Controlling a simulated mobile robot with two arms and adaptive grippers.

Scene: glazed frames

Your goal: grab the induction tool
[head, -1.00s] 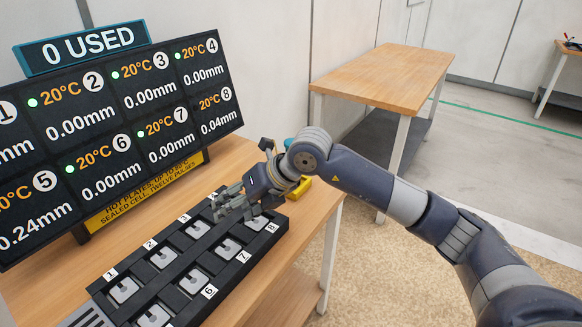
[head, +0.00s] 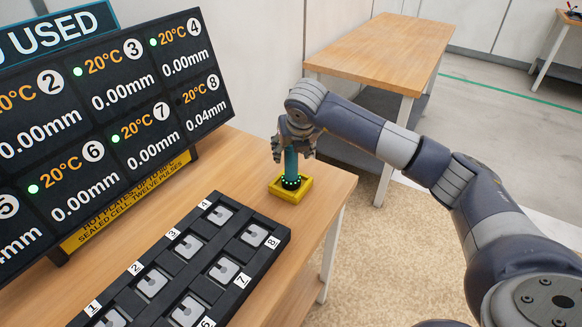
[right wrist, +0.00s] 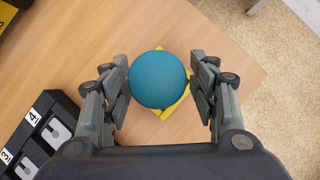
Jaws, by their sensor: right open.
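The induction tool (head: 291,164) appears to be the upright teal cylinder with a dark ringed base, standing on a yellow square holder (head: 290,194) near the far right corner of the table. My right gripper (head: 292,150) is above it, with its fingers pointing down around its upper part. In the right wrist view the tool's round teal top (right wrist: 159,79) lies between the two open fingers, with a gap on each side. The yellow holder shows partly beneath it. My left gripper is in neither view.
A black rack (head: 190,270) with numbered plates lies left of the tool. A dark display board (head: 110,120) with temperature and mm readings stands behind it. Another wooden table (head: 385,52) stands farther back. The table's right edge is close to the holder.

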